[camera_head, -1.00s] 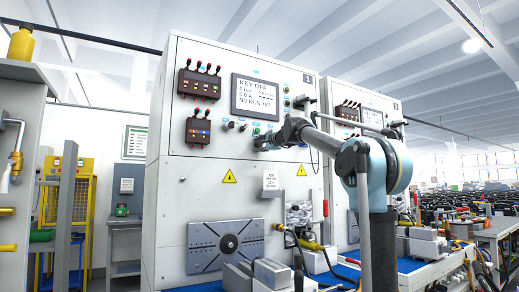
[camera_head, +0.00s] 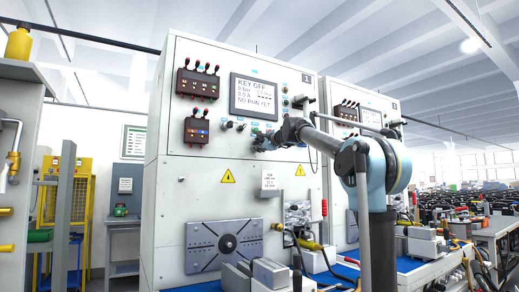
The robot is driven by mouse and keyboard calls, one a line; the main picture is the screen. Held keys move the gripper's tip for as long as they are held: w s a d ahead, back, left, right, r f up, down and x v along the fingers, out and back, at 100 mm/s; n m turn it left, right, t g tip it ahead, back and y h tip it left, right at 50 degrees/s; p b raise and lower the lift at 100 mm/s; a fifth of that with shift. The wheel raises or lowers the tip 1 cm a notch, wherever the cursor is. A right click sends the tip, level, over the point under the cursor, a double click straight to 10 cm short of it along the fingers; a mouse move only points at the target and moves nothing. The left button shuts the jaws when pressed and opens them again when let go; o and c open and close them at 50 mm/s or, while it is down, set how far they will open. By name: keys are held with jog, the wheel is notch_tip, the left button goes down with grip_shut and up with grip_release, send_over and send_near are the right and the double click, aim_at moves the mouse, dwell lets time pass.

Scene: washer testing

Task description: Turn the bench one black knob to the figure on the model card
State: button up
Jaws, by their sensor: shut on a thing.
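The near bench's tall white cabinet (camera_head: 205,165) fills the middle of the view. My gripper (camera_head: 260,143) is at its front panel, below the screen. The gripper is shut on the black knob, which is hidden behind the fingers. The knob's pointer and scale cannot be seen. The model card (camera_head: 269,182) is a small white sheet on the panel below the gripper, and its print is too small to read. The screen (camera_head: 254,97) shows KEY OFF, 0 bar, 0.0 A and NO RUN YET.
Small dark switches (camera_head: 228,125) sit left of the gripper. Two dark boxes with red-tipped terminals, an upper one (camera_head: 198,84) and a lower one (camera_head: 196,130), stick out of the panel. A slotted plate (camera_head: 205,257) is low on the front. A second cabinet (camera_head: 375,101) stands to the right.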

jog(key=shift+s+a, duration=0.1)
jog(key=o, duration=1.1)
jog(key=shift+c, duration=0.2)
jog(key=v, duration=1.1)
jog(key=shift+s+d, duration=0.25)
jog(key=shift+d, duration=0.1)
jog(key=shift+f, duration=0.1)
